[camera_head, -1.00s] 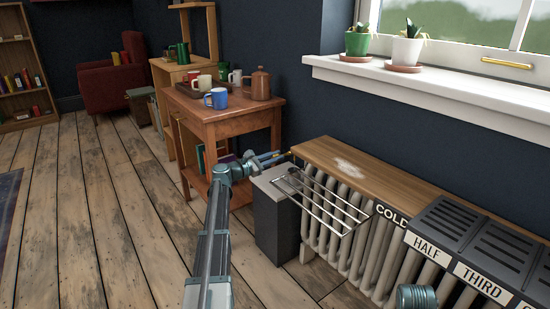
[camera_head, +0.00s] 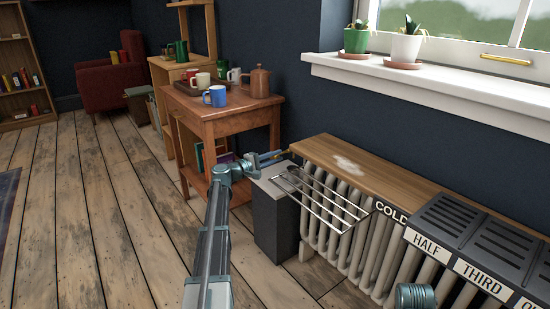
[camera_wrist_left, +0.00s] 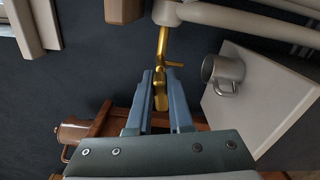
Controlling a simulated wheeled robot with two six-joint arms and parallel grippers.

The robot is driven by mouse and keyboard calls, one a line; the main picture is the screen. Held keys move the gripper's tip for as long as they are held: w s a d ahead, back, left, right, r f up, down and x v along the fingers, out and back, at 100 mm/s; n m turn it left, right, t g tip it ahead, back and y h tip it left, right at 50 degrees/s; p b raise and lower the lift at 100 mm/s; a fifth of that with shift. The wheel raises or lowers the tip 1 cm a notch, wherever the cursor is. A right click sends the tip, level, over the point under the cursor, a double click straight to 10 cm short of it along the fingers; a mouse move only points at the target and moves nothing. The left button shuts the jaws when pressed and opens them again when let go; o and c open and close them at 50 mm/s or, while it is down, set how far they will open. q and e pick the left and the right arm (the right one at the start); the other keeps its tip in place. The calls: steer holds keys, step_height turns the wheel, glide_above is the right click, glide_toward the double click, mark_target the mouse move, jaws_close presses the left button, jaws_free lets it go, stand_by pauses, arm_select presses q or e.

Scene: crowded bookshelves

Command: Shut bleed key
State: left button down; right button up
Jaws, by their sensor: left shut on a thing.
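The brass bleed key (camera_wrist_left: 161,88) shows in the left wrist view, with its upper end at the pale round fitting (camera_wrist_left: 166,12) on the radiator's end. A short side arm sticks out to the right from its shaft. My left gripper (camera_wrist_left: 160,97) is shut on the lower part of the key. In the head view my left gripper (camera_head: 272,157) reaches in at the near left end of the radiator (camera_head: 352,235), and the key is too small to make out well there. My right gripper is out of view.
A wire rack (camera_head: 322,203) juts out beside the radiator, above a grey box (camera_head: 273,225). In the wrist view a metal mug (camera_wrist_left: 224,74) stands on a pale top (camera_wrist_left: 262,100). The wooden table (camera_head: 225,117) with mugs and a copper pot (camera_head: 260,82) is behind.

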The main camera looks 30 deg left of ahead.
arm_select(q)
steer(key=shift+s+f+m, duration=0.1)
steer(key=shift+f+m, duration=0.05)
steer(key=shift+m, duration=1.35)
steer(key=c, duration=0.8)
jaws_free()
steer(key=v, duration=1.3)
steer(key=shift+s+a, duration=0.2)
steer(key=shift+s, duration=0.15)
